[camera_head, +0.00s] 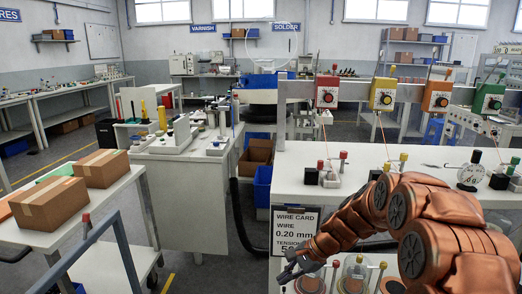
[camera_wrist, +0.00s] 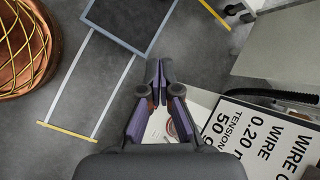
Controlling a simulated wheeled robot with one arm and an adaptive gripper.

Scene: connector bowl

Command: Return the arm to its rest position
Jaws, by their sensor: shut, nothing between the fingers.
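My copper-coloured arm reaches in from the lower right of the head view, bent over the front of the white workbench (camera_head: 300,165). My gripper (camera_head: 288,274) is at its end, low in front of the bench and below the wire card (camera_head: 292,232). In the wrist view my gripper (camera_wrist: 158,72) points out over the grey floor, its two dark fingers together at the tips with nothing between them. The wire card (camera_wrist: 262,140) lies to the right of the fingers there, apart from them.
Red, yellow, orange and green tensioner boxes (camera_head: 382,95) line a rail above the bench. A dial gauge (camera_head: 471,173) stands near my arm. Spools (camera_head: 355,275) sit low beside the gripper. Cardboard boxes (camera_head: 50,203) rest on the left table. Floor between the tables is open.

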